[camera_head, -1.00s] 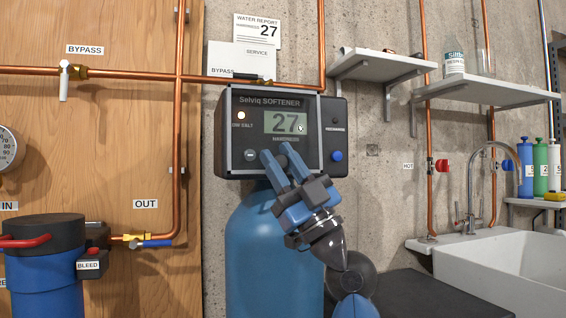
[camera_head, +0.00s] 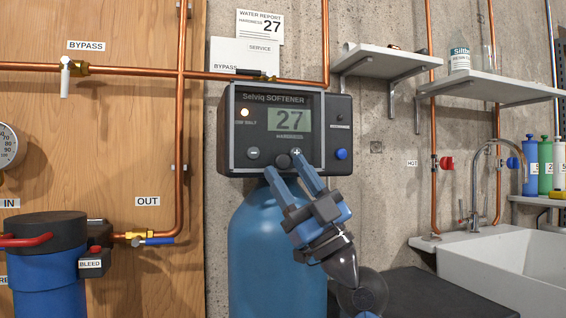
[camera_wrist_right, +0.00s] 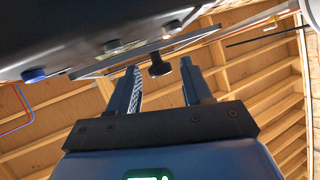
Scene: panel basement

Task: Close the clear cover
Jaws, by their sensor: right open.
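The clear cover (camera_head: 240,137) lies in front of the softener's control panel, with a thin grey frame. In the right wrist view the cover (camera_wrist_right: 196,36) shows nearly edge-on, close to the panel face; I cannot tell whether it is fully shut. A small dark knob (camera_head: 284,161) sits on its lower part and also shows in the right wrist view (camera_wrist_right: 160,66). My right gripper (camera_head: 286,168) is open just below the knob. Its fingertips in the right wrist view (camera_wrist_right: 160,78) straddle the knob; contact is not clear. My left gripper is not in view.
The softener head (camera_head: 338,117) carries a blue button (camera_head: 341,154) at right and stands on a blue tank (camera_head: 262,255). Copper pipes (camera_head: 181,120) run at left. A white sink (camera_head: 505,265) and shelves (camera_head: 490,88) are at right.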

